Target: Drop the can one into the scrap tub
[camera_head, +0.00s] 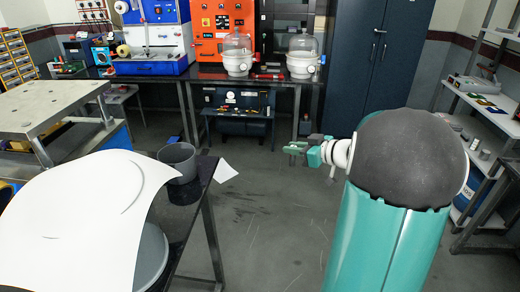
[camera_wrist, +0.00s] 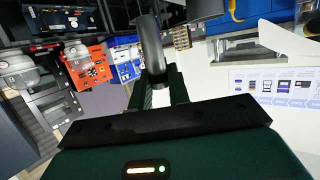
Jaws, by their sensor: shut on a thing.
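My gripper (camera_head: 295,149) is at the end of my teal arm, in mid-air right of the black bench in the head view. In the wrist view its fingers (camera_wrist: 157,88) are shut on a curved grey thing (camera_wrist: 152,42), which looks like the can seen partly edge-on. In the head view the held thing cannot be made out. A dark grey round tub (camera_head: 178,161), which looks like the scrap tub, stands upright on the black bench corner, left of my gripper and apart from it. Its inside bottom is hidden.
The black bench (camera_head: 178,213) has its edge between tub and open floor (camera_head: 265,210). A metal-topped table (camera_head: 50,105) stands at left. Behind are a back bench with two glass-domed vessels (camera_head: 237,58) and a dark cabinet (camera_head: 372,55). Shelves (camera_head: 490,100) stand at right.

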